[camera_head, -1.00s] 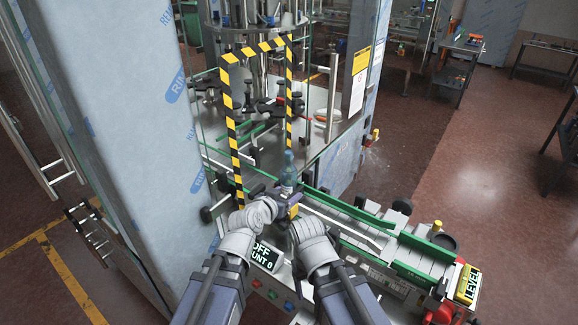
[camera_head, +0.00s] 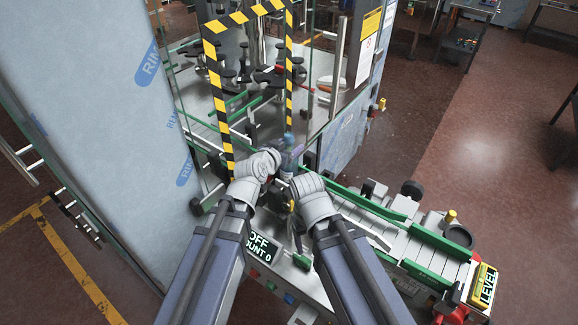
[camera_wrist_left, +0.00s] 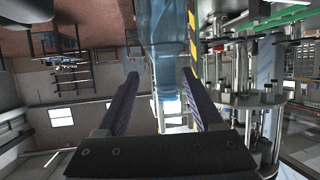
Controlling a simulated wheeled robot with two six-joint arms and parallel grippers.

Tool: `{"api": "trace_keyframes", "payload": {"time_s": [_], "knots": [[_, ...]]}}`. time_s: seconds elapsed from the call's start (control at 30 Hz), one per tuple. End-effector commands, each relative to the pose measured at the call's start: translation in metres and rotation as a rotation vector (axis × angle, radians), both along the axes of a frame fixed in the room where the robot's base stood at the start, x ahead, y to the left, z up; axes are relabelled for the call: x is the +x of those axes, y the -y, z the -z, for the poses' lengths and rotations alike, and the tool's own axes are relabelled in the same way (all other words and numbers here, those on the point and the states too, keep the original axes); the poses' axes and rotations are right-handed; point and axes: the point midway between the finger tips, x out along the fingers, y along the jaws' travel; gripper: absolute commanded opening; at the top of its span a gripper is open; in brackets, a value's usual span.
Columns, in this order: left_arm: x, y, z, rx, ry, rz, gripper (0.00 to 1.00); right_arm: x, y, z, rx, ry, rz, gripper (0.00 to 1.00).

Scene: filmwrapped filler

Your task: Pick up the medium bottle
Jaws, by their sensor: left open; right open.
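A translucent blue bottle (camera_head: 288,158) stands at the conveyor by the striped frame. It is the only bottle I can make out. In the left wrist view the bottle (camera_wrist_left: 167,45) is large and upright in the picture, its near end at the space between my fingers. My left gripper (camera_head: 277,164) is open at the bottle, with one finger on each side of it (camera_wrist_left: 158,76). Contact cannot be told. My right gripper (camera_head: 293,208) is lower, near the conveyor's front, open, with its jaws small and partly hidden by the arm.
A yellow-black striped frame (camera_head: 214,95) and glass panels border the filling machine behind the bottle. The conveyor with green guide rails (camera_head: 438,243) runs to the lower right. A counter display (camera_head: 262,246) sits below my arms. Open floor (camera_head: 485,150) lies to the right.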

Motion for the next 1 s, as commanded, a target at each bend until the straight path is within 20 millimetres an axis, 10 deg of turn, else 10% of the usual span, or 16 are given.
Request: {"api": "trace_keyframes", "payload": {"time_s": [0.8,1.0], "knots": [[0.049,0.014,0.018,0.0,0.0,0.0,0.68,0.0,0.0,0.018,-0.001,0.0,-0.004,0.72],[0.049,0.014,0.018,0.0,0.0,0.0,0.47,0.0,0.0,0.018,-0.001,0.0,-0.004,0.72]]}}
